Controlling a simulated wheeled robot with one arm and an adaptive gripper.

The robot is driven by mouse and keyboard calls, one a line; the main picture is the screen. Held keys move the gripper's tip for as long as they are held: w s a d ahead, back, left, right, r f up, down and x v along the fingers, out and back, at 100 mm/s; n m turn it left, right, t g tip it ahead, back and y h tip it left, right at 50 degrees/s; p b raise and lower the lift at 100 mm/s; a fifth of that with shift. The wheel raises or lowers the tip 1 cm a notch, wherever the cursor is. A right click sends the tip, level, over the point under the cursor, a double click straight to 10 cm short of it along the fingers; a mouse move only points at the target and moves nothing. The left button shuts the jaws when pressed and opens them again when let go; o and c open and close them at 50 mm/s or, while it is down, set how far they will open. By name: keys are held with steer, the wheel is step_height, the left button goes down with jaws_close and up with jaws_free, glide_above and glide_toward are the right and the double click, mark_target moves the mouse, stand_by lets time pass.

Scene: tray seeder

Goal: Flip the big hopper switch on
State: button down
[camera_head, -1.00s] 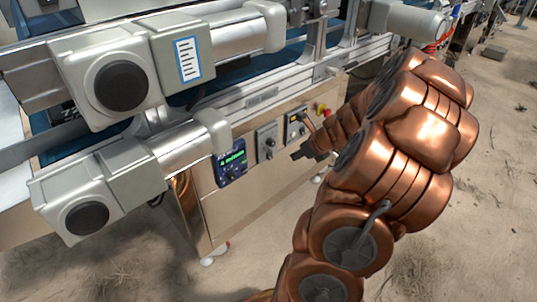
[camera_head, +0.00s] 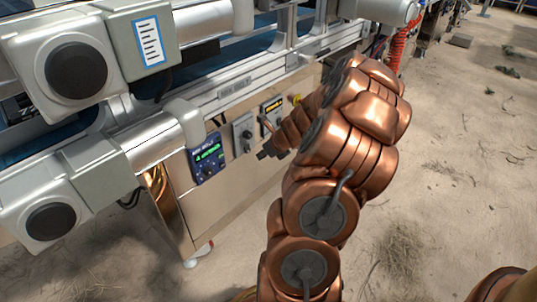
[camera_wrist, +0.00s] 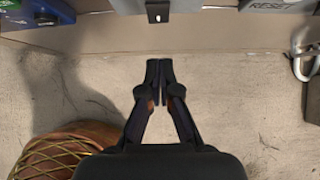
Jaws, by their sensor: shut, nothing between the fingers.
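A control panel (camera_head: 180,207) on the machine's side carries a grey switch box (camera_head: 243,132) with a dark knob. In the wrist view a black switch part (camera_wrist: 158,11) on a grey box shows at the top edge, cut off. I cannot read which switch is the big hopper one. My gripper (camera_head: 264,154) is in front of the panel, just below and right of the grey box. In the wrist view my gripper (camera_wrist: 160,66) is shut and empty, its tips pointing toward the black part, apart from it.
A blue display unit (camera_head: 206,158) is left of the grey box. Another box with a yellow display (camera_head: 272,106) is right of it, partly hidden by my arm. The wrist view shows a "RESET" label (camera_wrist: 268,5). Grey motor housings (camera_head: 70,68) jut out at left. The floor at right is open.

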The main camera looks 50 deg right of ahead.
mark_target(248, 148)
steer(key=shift+w+f+b, duration=0.2)
steer(key=shift+w+b, duration=0.1)
steer(key=shift+w, duration=0.8)
steer(key=shift+w+f+b, duration=0.2)
steer(key=shift+w+b, duration=0.1)
steer(key=shift+w, duration=0.75)
